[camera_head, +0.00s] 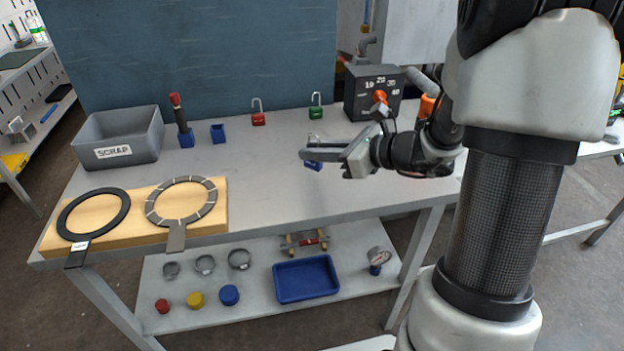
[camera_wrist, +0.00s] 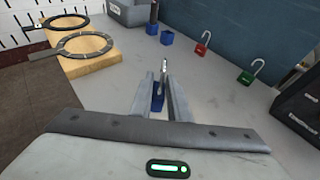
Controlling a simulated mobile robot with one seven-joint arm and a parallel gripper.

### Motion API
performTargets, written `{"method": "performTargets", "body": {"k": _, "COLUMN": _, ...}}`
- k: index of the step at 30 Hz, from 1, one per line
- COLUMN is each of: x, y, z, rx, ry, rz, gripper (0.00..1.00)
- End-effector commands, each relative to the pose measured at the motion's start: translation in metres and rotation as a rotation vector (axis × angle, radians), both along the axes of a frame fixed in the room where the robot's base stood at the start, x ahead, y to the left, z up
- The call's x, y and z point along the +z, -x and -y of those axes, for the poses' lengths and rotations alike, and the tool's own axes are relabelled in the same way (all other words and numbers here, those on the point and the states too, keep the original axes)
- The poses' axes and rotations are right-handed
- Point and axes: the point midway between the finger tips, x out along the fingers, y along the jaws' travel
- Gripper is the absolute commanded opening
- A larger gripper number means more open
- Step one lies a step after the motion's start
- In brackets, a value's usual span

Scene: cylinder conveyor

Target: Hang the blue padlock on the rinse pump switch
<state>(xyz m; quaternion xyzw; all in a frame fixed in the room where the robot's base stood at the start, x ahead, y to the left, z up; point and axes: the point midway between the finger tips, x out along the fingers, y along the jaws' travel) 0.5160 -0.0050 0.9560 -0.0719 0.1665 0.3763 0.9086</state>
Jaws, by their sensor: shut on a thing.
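The blue padlock (camera_head: 313,165) is held in my gripper (camera_head: 309,155) above the front middle of the bench. In the wrist view the padlock (camera_wrist: 158,100) shows between the two fingers, its metal shackle pointing up and away. The fingers are shut on it and hide part of its body. A dark grey switch box (camera_head: 361,92) with number marks and an orange knob (camera_head: 380,97) stands at the back right of the bench, behind and to the right of my gripper. I cannot read a name on it. Its dark side shows at the right edge of the wrist view (camera_wrist: 300,108).
A red padlock (camera_head: 258,118) and a green padlock (camera_head: 316,112) stand open near the back panel. The bench's middle is clear.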

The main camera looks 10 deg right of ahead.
Motion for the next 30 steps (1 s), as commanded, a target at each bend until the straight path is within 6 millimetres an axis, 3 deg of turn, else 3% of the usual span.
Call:
{"method": "performTargets", "body": {"k": 13, "x": -0.053, "y": 0.000, "z": 0.000, "rx": 0.000, "ry": -0.003, "rz": -0.002, "gripper": 0.00}}
{"method": "performTargets", "body": {"k": 25, "x": -0.058, "y": 0.000, "z": 0.000, "rx": 0.000, "ry": 0.000, "rz": 0.001, "gripper": 0.00}}
{"method": "performTargets", "body": {"k": 26, "x": -0.057, "y": 0.000, "z": 0.000, "rx": 0.000, "ry": 0.000, "rz": 0.001, "gripper": 0.21}}
{"method": "performTargets", "body": {"k": 28, "x": -0.056, "y": 0.000, "z": 0.000, "rx": 0.000, "ry": 0.000, "rz": 0.001, "gripper": 0.33}}
{"method": "performTargets", "body": {"k": 30, "x": -0.056, "y": 0.000, "z": 0.000, "rx": 0.000, "ry": 0.000, "rz": 0.001, "gripper": 0.35}}
